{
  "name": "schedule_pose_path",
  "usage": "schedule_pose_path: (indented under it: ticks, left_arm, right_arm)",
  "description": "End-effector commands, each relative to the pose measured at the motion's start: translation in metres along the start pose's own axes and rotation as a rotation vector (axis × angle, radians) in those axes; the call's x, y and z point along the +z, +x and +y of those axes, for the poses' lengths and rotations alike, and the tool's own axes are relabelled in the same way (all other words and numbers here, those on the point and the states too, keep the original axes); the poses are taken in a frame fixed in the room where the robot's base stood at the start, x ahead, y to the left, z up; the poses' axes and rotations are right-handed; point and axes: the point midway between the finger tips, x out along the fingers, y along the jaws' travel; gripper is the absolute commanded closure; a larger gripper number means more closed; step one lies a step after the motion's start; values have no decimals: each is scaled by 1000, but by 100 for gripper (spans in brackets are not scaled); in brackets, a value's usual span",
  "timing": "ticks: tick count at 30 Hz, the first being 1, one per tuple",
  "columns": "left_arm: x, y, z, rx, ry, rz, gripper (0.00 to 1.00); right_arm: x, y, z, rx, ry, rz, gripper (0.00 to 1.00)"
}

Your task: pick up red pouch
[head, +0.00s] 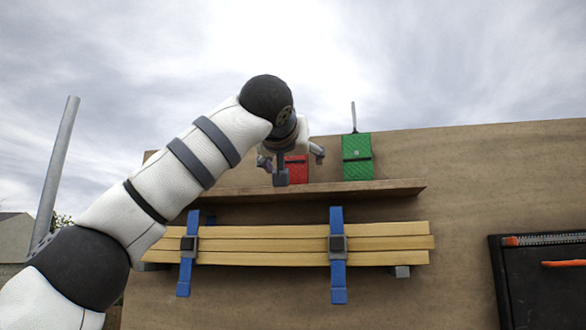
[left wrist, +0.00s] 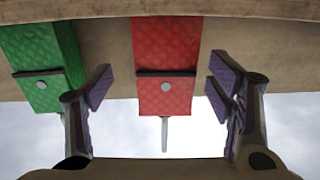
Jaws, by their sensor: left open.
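The red pouch (head: 297,170) stands on a wooden shelf (head: 390,187), partly hidden behind my left gripper (head: 290,160) in the head view. In the left wrist view the red pouch (left wrist: 165,60) appears upside down, with a dark band, a round pale button and a grey rod beyond it. My left gripper (left wrist: 165,95) is open, its fingers on either side of the pouch in that view. The pouch lies between and beyond the fingertips; I cannot tell whether they touch it. My right gripper is not in view.
A green pouch (head: 357,158) stands on the shelf to the right of the red one, close to a finger in the left wrist view. A black case (head: 545,290) is at the lower right.

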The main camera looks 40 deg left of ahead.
Motion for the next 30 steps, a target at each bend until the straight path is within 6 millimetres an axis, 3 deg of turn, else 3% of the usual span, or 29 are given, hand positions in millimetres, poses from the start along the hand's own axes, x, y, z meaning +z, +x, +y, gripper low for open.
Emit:
schedule_pose_path:
  ticks: [9,16,17,25,30]
  left_arm:
    - [4,50,-4,-1,-1,2,25]
    - [3,53,-5,-2,-1,4,25]
    - [3,53,-5,-2,-1,4,27]
    - [3,53,-5,-2,-1,3,88]
    - [3,53,-4,-1,-1,5,92]
  right_arm:
    - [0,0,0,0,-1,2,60]
    - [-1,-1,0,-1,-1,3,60]
    - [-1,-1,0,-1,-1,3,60]
    - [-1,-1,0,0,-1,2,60]
    - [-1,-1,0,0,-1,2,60]
